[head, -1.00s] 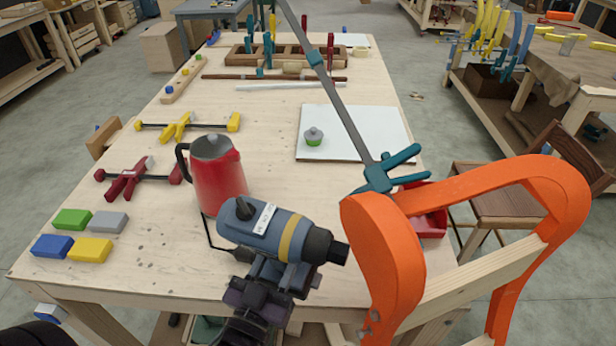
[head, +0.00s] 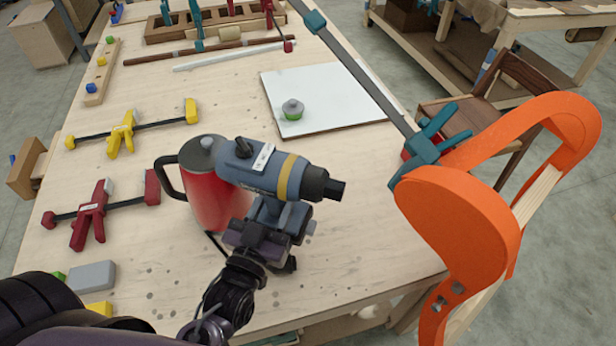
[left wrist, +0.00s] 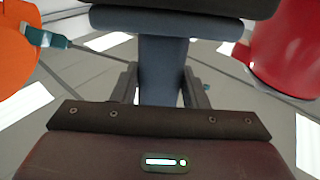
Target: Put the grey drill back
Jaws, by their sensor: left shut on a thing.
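The grey-blue drill (head: 262,172) has a yellow band and a black chuck that points right. My left gripper (head: 268,218) is shut on its handle from below and holds it upright over the near part of the workbench. In the left wrist view the drill's handle (left wrist: 163,68) stands between the fingers. In the head view the drill hides part of the red kettle (head: 208,205) behind it. I cannot tell whether they touch. The drill's cord is partly hidden. My right gripper is not in view.
Yellow (head: 122,135) and red (head: 92,212) clamps lie left. The workbench (head: 365,225) is bare right of the drill.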

